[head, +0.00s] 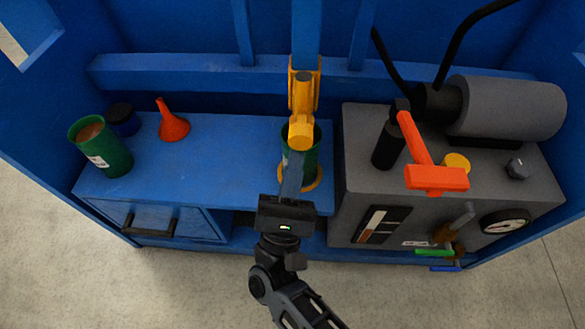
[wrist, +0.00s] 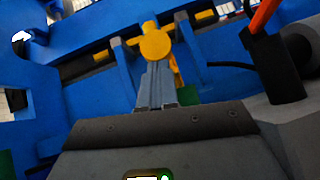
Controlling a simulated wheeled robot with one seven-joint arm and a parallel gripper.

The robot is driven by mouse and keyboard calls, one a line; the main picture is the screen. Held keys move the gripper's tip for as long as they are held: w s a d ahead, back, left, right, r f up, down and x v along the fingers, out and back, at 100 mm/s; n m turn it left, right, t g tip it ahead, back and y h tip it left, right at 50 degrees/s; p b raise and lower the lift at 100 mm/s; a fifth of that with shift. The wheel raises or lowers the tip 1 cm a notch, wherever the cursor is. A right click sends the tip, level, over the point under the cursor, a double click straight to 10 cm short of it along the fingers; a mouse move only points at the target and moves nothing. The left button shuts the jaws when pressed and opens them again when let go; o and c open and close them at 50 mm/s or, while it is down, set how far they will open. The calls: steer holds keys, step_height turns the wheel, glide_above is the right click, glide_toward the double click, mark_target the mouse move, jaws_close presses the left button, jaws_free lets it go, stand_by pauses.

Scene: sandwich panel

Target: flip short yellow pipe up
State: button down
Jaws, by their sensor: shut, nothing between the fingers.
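The short yellow pipe (head: 301,105) is mounted on a blue upright at the back middle of the panel. Its rounded end points toward me and down in the head view. In the wrist view the round yellow end (wrist: 155,45) is just beyond my fingertips. My gripper (head: 292,160) is shut and empty, its fingers reaching up just below the pipe's end. The fingers also show in the wrist view (wrist: 157,72), close together. I cannot tell whether they touch the pipe. The fingers hide part of what lies behind them.
A green can (head: 314,150) stands in a yellow ring behind my fingers. A grey machine (head: 355,170) with an orange-red lever (head: 418,145) is close on the right. A red funnel (head: 172,124) and another green can (head: 112,158) stand left. The blue bench top (head: 225,150) between is clear.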

step_height(320, 180, up, 13)
steer(key=p, duration=0.3)
steer(key=shift+p, duration=0.3)
steer(key=shift+f, duration=0.1)
steer(key=f+b, duration=0.1)
steer(key=b, duration=0.1)
steer(key=f+b, duration=0.3)
steer(key=shift+w+a+f+b, duration=0.1)
steer(key=shift+a+f+b, duration=0.2)
steer(key=shift+b, duration=0.1)
glide_toward(290, 135)
steer(key=shift+s+a+r+p, duration=0.1)
steer(key=shift+s+r+p, duration=0.3)
steer(key=shift+s+r, duration=0.8)
steer(key=shift+w, duration=0.1)
